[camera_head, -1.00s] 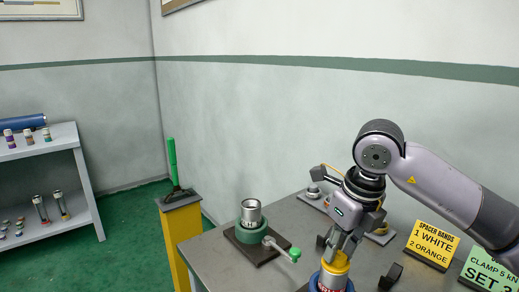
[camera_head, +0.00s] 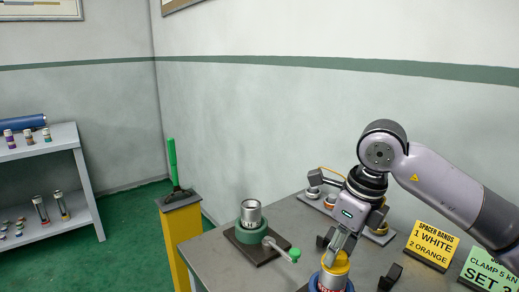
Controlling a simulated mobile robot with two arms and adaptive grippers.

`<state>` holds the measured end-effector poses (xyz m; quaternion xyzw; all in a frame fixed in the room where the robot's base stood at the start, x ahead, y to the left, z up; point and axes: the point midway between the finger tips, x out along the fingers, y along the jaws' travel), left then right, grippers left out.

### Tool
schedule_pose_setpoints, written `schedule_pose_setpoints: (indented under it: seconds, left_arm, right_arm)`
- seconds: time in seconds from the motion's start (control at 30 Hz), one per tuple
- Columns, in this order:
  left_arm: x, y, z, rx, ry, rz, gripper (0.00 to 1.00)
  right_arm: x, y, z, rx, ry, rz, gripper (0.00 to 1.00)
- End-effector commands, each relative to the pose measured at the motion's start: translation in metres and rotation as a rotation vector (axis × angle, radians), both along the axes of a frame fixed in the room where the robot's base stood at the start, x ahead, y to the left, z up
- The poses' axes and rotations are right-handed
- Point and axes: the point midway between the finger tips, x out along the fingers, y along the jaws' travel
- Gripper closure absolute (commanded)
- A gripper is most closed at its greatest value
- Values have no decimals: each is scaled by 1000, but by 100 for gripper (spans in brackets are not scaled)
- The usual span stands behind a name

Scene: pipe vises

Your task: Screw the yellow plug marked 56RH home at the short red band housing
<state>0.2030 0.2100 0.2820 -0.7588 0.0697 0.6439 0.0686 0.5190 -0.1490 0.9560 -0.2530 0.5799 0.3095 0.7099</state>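The yellow plug (camera_head: 342,264) sits upright at the mouth of a housing (camera_head: 331,284) at the bottom edge of the camera_head view. The housing shows a blue rim and some red, and its lower part is cut off by the frame. The mark on the plug is not readable. My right gripper (camera_head: 335,256) points down at the plug from above, with its fingers closed about the plug's top. One finger lies across its near side and the other is mostly hidden. My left gripper is not in view.
A green vise with an upright metal pipe (camera_head: 251,214) and a green-knobbed handle stands left on the grey table (camera_head: 205,255). Small parts on a tray (camera_head: 312,192) are behind my gripper. A yellow sign (camera_head: 432,244) and a green sign (camera_head: 488,268) stand right.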

Motion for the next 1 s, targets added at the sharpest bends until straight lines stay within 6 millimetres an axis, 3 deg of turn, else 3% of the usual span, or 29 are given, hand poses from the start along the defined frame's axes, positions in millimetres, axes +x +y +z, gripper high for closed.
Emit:
schedule_pose_setpoints:
  seconds: [0.5, 0.77, 1.0]
  left_arm:
    - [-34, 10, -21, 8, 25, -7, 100]
    - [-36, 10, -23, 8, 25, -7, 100]
    - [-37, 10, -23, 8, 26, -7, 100]
  right_arm:
    - [0, 0, 1, 1, 1, 597, 69]
    - [0, 0, 0, 0, 2, 631, 69]
    - [0, 0, 0, 0, 1, 629, 84]
